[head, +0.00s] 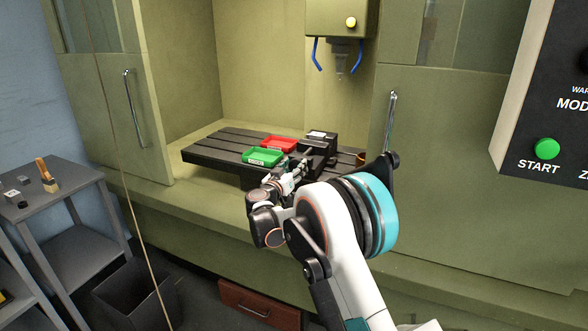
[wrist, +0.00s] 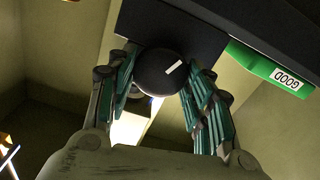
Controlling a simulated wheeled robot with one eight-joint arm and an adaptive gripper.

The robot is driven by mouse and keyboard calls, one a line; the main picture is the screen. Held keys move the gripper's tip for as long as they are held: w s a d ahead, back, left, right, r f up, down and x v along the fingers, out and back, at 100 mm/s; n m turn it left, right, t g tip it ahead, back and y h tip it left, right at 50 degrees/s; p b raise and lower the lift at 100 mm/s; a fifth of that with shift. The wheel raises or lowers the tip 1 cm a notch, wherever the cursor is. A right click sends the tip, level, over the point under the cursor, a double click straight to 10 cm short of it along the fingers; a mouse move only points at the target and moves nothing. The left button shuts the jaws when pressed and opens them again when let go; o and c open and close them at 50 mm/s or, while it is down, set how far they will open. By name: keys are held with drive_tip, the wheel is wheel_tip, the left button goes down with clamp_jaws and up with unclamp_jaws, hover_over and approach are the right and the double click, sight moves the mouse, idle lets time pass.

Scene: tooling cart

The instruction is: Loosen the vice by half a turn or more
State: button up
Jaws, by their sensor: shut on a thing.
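The vice (head: 322,146) is a dark block on the right part of the slotted machine table, partly hidden by my arm in the head view. Its round black knob (wrist: 158,72) with a white mark shows in the wrist view, against the dark vice body (wrist: 165,24). The mark slants up to the right. My gripper (wrist: 163,88) has its green-padded fingers on either side of the knob and is shut on it. In the head view my gripper (head: 287,178) is at the table's front edge, and the knob is hidden there.
A green bin (head: 262,158), labelled GOOD in the wrist view (wrist: 270,68), and a red bin (head: 279,145) stand left of the vice. The spindle (head: 338,62) hangs above. A grey cart (head: 62,205) with small parts and a brush stands at left.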

drive_tip(key=shift+n+p, duration=0.55)
drive_tip(key=shift+n, duration=2.35)
drive_tip(key=shift+a, duration=0.1)
drive_tip(key=o, duration=1)
drive_tip(key=shift+o, duration=0.2)
drive_tip(key=v, duration=1.2)
